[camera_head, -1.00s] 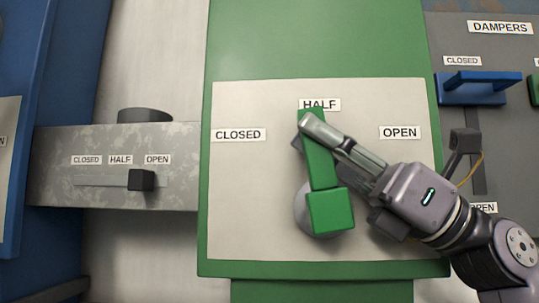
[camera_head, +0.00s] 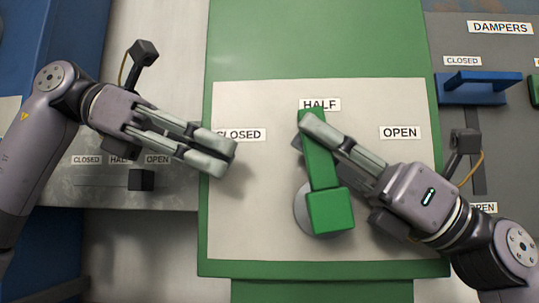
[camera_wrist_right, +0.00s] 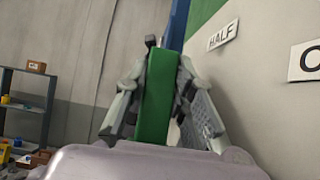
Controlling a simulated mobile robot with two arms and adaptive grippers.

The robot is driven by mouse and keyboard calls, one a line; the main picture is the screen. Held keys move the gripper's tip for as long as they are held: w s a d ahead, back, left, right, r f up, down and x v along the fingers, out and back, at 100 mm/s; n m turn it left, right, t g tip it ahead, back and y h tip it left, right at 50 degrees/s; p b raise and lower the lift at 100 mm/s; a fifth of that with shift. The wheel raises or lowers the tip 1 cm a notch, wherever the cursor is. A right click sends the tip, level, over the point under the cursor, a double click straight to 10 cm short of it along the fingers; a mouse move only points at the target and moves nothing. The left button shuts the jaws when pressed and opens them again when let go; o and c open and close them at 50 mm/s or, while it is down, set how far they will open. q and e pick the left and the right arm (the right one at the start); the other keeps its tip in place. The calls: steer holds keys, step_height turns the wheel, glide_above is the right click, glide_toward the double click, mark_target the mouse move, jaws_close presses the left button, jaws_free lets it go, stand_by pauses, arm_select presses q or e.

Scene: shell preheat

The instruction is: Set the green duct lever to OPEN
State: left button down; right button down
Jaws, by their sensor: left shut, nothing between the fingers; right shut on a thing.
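The green duct lever (camera_head: 319,160) stands on a pale panel, its upper end just under the HALF label (camera_head: 320,105). Its square hub (camera_head: 330,209) is at the bottom. The CLOSED label (camera_head: 246,135) is to the left, partly covered, and the OPEN label (camera_head: 400,132) to the right. My right gripper (camera_head: 309,130) is shut on the lever's upper part; the right wrist view shows the green bar (camera_wrist_right: 155,95) between its fingers. My left gripper (camera_head: 226,160) is shut and empty, in front of the panel's left edge by the CLOSED label, left of the lever.
On the right, the DAMPERS panel has a blue handle (camera_head: 480,87) by CLOSED. The panel between the lever and the OPEN label is mostly clear above my right arm.

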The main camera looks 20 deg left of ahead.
mark_target(306, 160)
arm_select(q)
steer(key=d, duration=0.1)
steer(key=w+d, duration=0.1)
steer(key=d, duration=0.3)
steer(key=shift+w+d+f, duration=0.25)
steer(key=shift+w+f, duration=0.05)
steer(key=shift+f, duration=0.05)
steer(key=shift+w+d+r, duration=0.1)
steer(key=shift+w+d, duration=0.05)
steer(key=shift+d, duration=0.35)
steer(key=shift+w+d+r, duration=0.1)
steer(key=shift+d+r, duration=0.1)
steer(key=shift+d, duration=0.25)
steer(key=shift+r, duration=0.15)
arm_select(e)
steer(key=shift+s+a, duration=0.2)
arm_select(q)
steer(key=shift+d, duration=0.1)
arm_select(e)
steer(key=c, duration=1.8)
jaws_free()
arm_select(q)
steer(key=shift+w, duration=0.1)
arm_select(e)
steer(key=o, duration=0.4)
steer(key=shift+w+d, duration=0.15)
steer(key=shift+w, duration=0.05)
steer(key=shift+o, duration=0.2)
steer(key=shift+d, duration=0.1)
